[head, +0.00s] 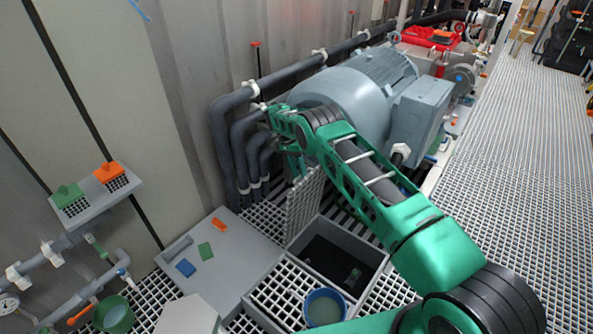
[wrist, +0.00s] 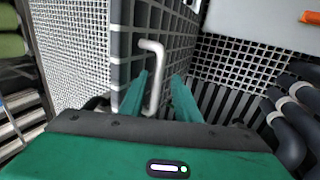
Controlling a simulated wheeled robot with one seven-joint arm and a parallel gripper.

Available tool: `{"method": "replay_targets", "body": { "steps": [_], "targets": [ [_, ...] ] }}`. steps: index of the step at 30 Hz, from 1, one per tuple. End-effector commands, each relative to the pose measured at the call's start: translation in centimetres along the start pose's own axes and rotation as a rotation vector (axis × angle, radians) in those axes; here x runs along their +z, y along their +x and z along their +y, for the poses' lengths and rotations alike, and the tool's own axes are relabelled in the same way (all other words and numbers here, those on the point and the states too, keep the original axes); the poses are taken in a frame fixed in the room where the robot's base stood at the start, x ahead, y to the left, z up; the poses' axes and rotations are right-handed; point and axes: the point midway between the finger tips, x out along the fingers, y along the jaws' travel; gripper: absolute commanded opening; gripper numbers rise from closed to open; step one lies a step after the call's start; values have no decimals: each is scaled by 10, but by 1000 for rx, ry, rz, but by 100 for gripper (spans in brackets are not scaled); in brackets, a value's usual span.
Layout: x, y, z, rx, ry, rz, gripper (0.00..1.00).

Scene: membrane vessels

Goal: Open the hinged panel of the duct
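The hinged panel (head: 306,205) is a grey grated plate standing nearly upright at the left-back edge of the duct (head: 372,256). The duct's dark inside shows uncovered. My gripper (head: 297,163) is beside the upper part of the panel, partly hidden behind my arm. In the wrist view the panel (wrist: 172,22) shows close up, with a pale bent bar handle (wrist: 153,60) on its face. My gripper (wrist: 161,84) has its two green fingers apart, one on each side of the handle, with a gap visible. Contact with the handle cannot be told.
A large grey motor (head: 345,92) stands behind my arm. Dark pipes (head: 225,125) run along the wall close to my gripper. A blue bucket (head: 325,307) stands at the duct's front. A grey plate (head: 230,255) with small blocks lies left. The walkway (head: 530,150) at right is clear.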

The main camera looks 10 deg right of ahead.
Motion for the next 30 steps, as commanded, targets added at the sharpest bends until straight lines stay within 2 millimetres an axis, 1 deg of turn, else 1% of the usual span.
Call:
{"method": "replay_targets", "body": {
  "steps": [5, 9, 15, 20, 30],
  "targets": [
    [-1, -23, -2, -3, 0, 4, 29],
    [-2, -51, -4, -2, 0, 3, 29],
    [-3, -82, -7, 1, -2, -1, 29],
    [-3, -94, -12, -2, -4, -9, 29],
    [-4, -106, -10, 4, -2, -2, 29]
  ]
}}
